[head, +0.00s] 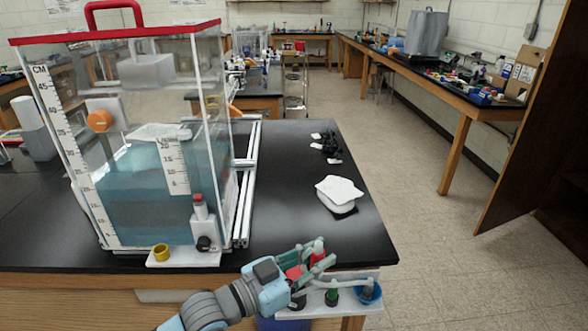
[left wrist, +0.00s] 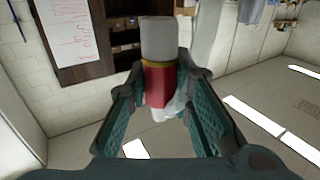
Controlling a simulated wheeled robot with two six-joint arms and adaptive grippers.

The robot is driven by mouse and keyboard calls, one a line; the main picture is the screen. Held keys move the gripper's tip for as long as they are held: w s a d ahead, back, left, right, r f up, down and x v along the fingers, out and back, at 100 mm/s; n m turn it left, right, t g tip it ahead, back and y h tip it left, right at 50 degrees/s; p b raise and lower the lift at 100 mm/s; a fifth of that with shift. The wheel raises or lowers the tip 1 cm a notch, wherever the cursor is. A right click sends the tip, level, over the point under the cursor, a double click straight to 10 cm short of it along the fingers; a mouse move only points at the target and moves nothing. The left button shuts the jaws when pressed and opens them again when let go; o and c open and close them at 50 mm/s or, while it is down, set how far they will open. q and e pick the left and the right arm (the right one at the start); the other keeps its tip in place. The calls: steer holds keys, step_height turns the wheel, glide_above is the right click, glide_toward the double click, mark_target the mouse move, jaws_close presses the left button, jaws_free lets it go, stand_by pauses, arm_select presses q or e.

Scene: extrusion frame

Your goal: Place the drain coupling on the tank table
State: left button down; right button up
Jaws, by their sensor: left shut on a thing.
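My left gripper (head: 321,262) is shut on the drain coupling (head: 318,246), a red body with a light grey cylindrical top. In the left wrist view the coupling (left wrist: 159,78) stands between the two fingers, with a yellow ring under the grey top and a whitish piece lower down. The gripper is at the front right corner of the black tank table (head: 285,215), above a small white shelf (head: 318,309) at its edge. The clear tank (head: 150,150) with blue-green water and a red lid stands on the table's left part. My right gripper is not in view.
The shelf holds a green part (head: 332,294) and a blue cup (head: 368,290). A yellow ring (head: 160,252) and a black knob (head: 204,243) sit at the tank's front foot. A white cloth (head: 340,189) and small black parts (head: 329,143) lie on the right; table between is clear.

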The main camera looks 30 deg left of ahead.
arm_select(q)
steer(key=w+a+f+n+t+y+b, duration=0.1)
steer(key=w+a+f+n+y+b, duration=0.2)
steer(key=w+a, duration=0.45)
step_height(320, 180, up, 7)
steer(key=n+y+b, duration=0.5)
steer(key=y+b, duration=0.1)
steer(key=y, duration=0.3)
glide_above(278, 243)
step_height(278, 243, down, 20)
steer(key=b, duration=0.5)
steer(key=shift+r, duration=0.15)
steer(key=c, duration=1.4)
jaws_free()
steer(key=shift+c, duration=0.2)
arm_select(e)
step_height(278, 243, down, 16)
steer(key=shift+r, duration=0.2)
arm_select(q)
steer(key=shift+r, duration=0.1)
steer(key=shift+r, duration=0.15)
steer(key=v, duration=1.2)
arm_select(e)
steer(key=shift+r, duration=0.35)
